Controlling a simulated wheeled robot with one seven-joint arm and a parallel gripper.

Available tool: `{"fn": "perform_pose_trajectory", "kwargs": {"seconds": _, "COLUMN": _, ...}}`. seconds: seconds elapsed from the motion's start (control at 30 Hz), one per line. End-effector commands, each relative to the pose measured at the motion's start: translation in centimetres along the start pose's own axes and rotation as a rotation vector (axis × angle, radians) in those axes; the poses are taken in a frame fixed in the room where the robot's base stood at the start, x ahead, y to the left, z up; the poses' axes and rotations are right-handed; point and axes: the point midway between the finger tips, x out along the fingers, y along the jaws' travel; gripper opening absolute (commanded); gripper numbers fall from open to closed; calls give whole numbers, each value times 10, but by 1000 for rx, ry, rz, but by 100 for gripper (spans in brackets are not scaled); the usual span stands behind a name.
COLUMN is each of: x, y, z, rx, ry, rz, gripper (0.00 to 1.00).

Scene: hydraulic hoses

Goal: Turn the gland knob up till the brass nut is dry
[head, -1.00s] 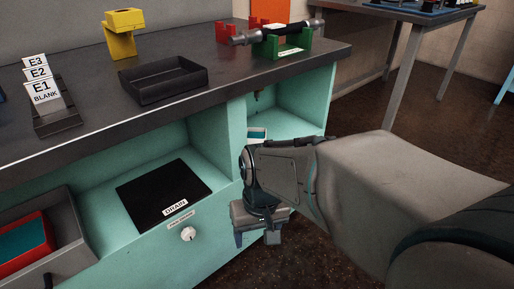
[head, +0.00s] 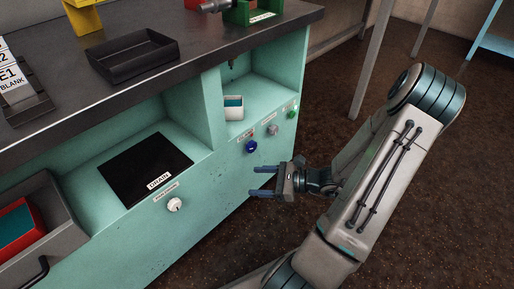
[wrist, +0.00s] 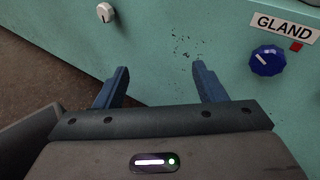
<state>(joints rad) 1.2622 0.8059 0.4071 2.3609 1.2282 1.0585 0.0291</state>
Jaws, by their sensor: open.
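The gland knob is the blue knob (head: 251,147) on the green cabinet front. In the wrist view the blue knob (wrist: 267,60) sits at right below a GLAND label (wrist: 285,25), with a short white mark on its face. My gripper (head: 258,181) is open and empty in front of the panel, below the blue knob in the head view. In the wrist view its two blue fingers (wrist: 160,70) point at bare panel, left of the blue knob and apart from it. I cannot make out the brass nut.
A white knob (head: 175,204) is left on the panel; a grey knob (head: 272,130) and a green knob (head: 291,113) are right of the blue one.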

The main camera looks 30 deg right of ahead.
Motion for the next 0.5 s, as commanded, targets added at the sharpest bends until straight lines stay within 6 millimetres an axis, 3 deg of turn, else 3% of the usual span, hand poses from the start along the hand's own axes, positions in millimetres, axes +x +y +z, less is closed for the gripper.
{"fn": "perform_pose_trajectory", "kwargs": {"seconds": 0.2, "x": -43, "y": -46, "z": -27, "rx": 262, "ry": -184, "rz": -353, "gripper": 64}}
{"fn": "perform_pose_trajectory", "kwargs": {"seconds": 0.4, "x": -66, "y": -64, "z": -42, "rx": 368, "ry": -268, "rz": -508, "gripper": 64}}
{"fn": "perform_pose_trajectory", "kwargs": {"seconds": 0.5, "x": -66, "y": -68, "z": -44, "rx": 381, "ry": -280, "rz": -529, "gripper": 64}}
